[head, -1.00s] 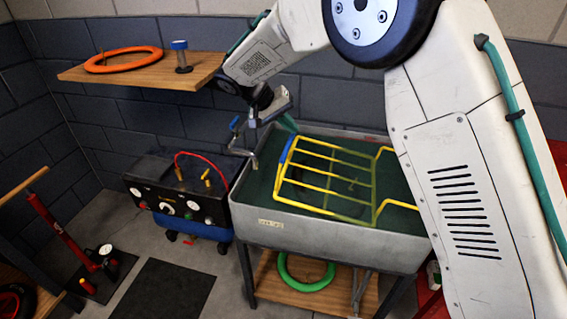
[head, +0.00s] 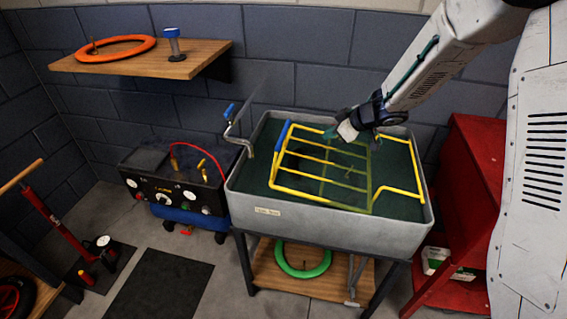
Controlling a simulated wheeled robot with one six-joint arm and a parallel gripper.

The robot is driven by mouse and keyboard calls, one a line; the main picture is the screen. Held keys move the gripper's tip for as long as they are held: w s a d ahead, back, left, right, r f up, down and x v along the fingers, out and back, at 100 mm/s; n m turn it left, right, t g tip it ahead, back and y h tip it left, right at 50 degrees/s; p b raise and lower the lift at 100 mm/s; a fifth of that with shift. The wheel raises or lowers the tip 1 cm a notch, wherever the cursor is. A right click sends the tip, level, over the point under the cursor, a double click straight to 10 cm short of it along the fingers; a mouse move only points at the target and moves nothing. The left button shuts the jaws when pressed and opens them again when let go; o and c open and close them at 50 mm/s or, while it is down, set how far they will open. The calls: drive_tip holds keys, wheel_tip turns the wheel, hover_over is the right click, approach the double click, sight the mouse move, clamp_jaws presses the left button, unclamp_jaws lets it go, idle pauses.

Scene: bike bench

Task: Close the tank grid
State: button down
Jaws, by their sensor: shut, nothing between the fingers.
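The tank (head: 330,222) is a grey basin of dark green water on a dark stand. The tank grid (head: 318,185) is a yellow wire frame with a blue grip (head: 281,139) along its left side. It lies low over the water, with fainter yellow bars showing below it; I cannot tell whether it is fully flat. A separate yellow wire loop (head: 421,180) shows at its right. My gripper (head: 331,134) is shut and empty, over the back of the tank, to the right of the blue grip. I cannot tell whether its tips touch the grid's back bar.
A tap with a blue lever (head: 229,112) stands at the tank's left back corner. A black and blue machine (head: 175,190) is to the left. A wooden shelf (head: 150,62) holds an orange ring. A red cabinet (head: 465,190) is close on the right. A green ring (head: 303,262) lies below the tank.

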drive_tip(key=s+a+r+n+g+y, duration=0.2)
drive_tip(key=s+a+n+g+y, duration=0.15)
drive_tip(key=s+a, duration=0.3)
drive_tip(key=shift+m, duration=0.25)
drive_tip(key=x, duration=0.9)
drive_tip(key=shift+a+f, duration=0.1)
drive_tip(key=shift+f, duration=0.3)
wheel_tip(320, 180, down, 3)
drive_tip(key=shift+w+a+r, duration=0.1)
drive_tip(key=shift+w+r, duration=0.05)
drive_tip(key=shift+r, duration=0.1)
drive_tip(key=shift+a+f, duration=0.1)
drive_tip(key=shift+f, duration=0.45)
drive_tip(key=shift+f, duration=0.1)
